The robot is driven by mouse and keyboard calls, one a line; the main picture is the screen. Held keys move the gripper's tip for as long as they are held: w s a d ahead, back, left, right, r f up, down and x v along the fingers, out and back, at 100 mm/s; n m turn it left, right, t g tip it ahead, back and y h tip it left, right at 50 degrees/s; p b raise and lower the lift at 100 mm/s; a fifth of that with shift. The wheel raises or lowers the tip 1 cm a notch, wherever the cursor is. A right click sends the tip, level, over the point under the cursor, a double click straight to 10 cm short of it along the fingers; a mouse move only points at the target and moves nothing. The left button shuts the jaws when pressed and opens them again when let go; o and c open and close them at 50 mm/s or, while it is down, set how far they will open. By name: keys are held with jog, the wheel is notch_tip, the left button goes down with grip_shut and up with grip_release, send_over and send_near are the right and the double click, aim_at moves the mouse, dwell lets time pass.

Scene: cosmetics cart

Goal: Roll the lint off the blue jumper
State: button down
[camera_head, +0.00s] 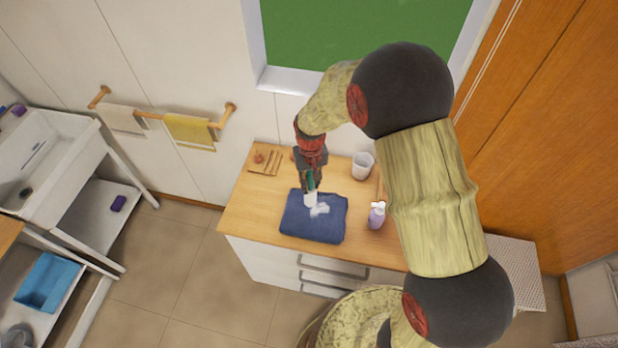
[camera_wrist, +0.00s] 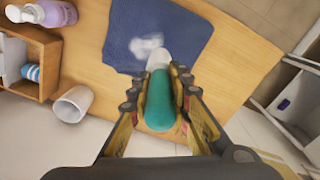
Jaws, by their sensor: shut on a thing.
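The blue jumper (camera_head: 312,229) lies folded flat on the wooden top of a cabinet; it also shows in the wrist view (camera_wrist: 190,32). A white patch of lint (camera_head: 321,210) sits on it, seen in the wrist view too (camera_wrist: 146,46). My gripper (camera_head: 310,183) is shut on the lint roller, gripping its teal handle (camera_wrist: 160,102). The roller's white head (camera_wrist: 159,60) points at the jumper and overlaps its edge in the wrist view, beside the lint. I cannot tell whether the head touches the cloth.
A lavender pump bottle (camera_head: 377,215) stands right of the jumper. A white cup (camera_head: 363,165) stands behind it. Small wooden items (camera_head: 267,160) lie at the back left. A wall and window rise behind the cabinet. Bare wooden top (camera_head: 250,207) is free left of the jumper.

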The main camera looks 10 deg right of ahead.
notch_tip(320, 180, up, 2)
jog(key=shift+s+d+p, duration=0.1)
jog(key=shift+d+p, duration=0.05)
jog(key=shift+p, duration=0.2)
jog(key=shift+r+p, duration=0.4)
jog(key=shift+r, duration=0.35)
jog(key=shift+p, duration=0.4)
